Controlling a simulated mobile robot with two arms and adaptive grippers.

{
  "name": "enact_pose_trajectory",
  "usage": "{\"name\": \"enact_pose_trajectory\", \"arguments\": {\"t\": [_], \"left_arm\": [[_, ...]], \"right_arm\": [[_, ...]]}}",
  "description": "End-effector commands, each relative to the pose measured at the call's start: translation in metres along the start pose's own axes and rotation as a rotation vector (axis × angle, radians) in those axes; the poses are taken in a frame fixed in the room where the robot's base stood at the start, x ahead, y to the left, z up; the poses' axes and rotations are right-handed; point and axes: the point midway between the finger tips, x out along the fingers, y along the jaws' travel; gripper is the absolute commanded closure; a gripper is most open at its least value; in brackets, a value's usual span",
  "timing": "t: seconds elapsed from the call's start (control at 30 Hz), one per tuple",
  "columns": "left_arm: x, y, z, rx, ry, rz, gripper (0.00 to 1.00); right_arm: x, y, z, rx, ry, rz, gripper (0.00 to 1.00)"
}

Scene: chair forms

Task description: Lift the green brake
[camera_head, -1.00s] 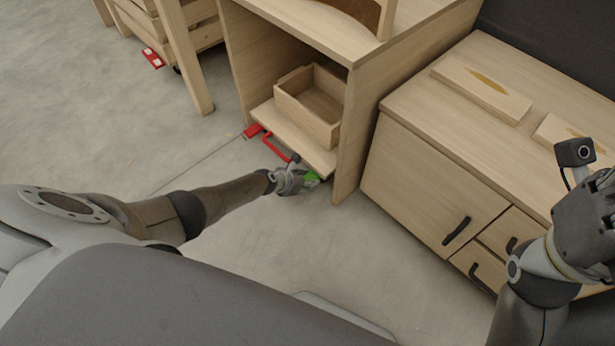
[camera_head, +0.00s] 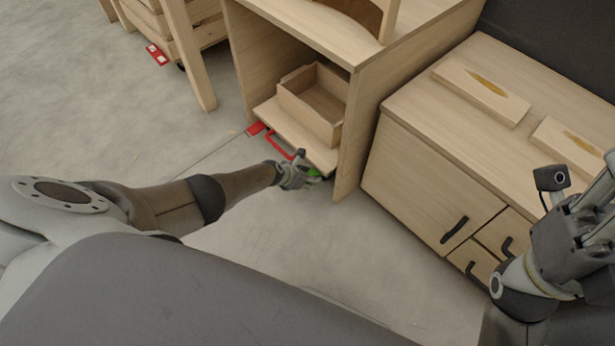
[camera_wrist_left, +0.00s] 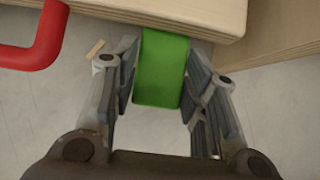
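The green brake (camera_wrist_left: 161,68) sticks out from under the edge of a wooden board in the left wrist view. My left gripper (camera_wrist_left: 162,85) has one finger on each side of it, with no clear gap seen; it looks shut on the brake. In the head view, the left gripper (camera_head: 297,172) is low beside the shelf unit's bottom board, and only a bit of the green brake (camera_head: 314,173) shows past it. My right gripper (camera_head: 590,215) is empty at the right edge, with its fingers apart.
A red bar (camera_head: 279,146) sits left of my left gripper along the bottom board (camera_head: 290,140), which carries a wooden box (camera_head: 315,110). A wooden cabinet (camera_head: 430,190) stands to the right. A wooden leg (camera_head: 190,60) stands upper left. Grey floor is clear in front.

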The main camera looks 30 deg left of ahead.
Motion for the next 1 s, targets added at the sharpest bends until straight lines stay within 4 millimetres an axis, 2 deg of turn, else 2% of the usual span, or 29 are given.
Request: {"name": "enact_pose_trajectory", "arguments": {"t": [0.03, 0.1, 0.13, 0.57, 0.93, 1.0], "left_arm": [[0.0, 0.001, 0.0, 0.0, -0.001, 0.001, 0.5], [0.0, 0.0, 0.0, 0.0, -0.001, 0.001, 0.41], [0.0, 0.0, 0.0, 0.0, -0.001, 0.001, 0.39], [-0.001, 0.001, 0.001, 0.002, -0.001, 0.001, 0.39], [-0.013, 0.001, 0.0, 0.004, -0.001, 0.0, 0.39], [-0.018, 0.002, -0.008, 0.005, 0.002, 0.003, 0.39]], "right_arm": [[0.0, 0.0, 0.0, 0.0, 0.0, 0.0, 0.6], [0.0, 0.0, 0.0, 0.0, 0.0, 0.0, 0.6], [0.0, 0.0, 0.0, 0.0, 0.0, 0.0, 0.6], [0.001, 0.0, -0.001, -0.001, 0.004, -0.002, 0.6], [0.0, 0.0, 0.0, 0.0, 0.002, -0.001, 0.6], [0.0, 0.0, 0.0, 0.0, 0.002, -0.001, 0.6]]}}
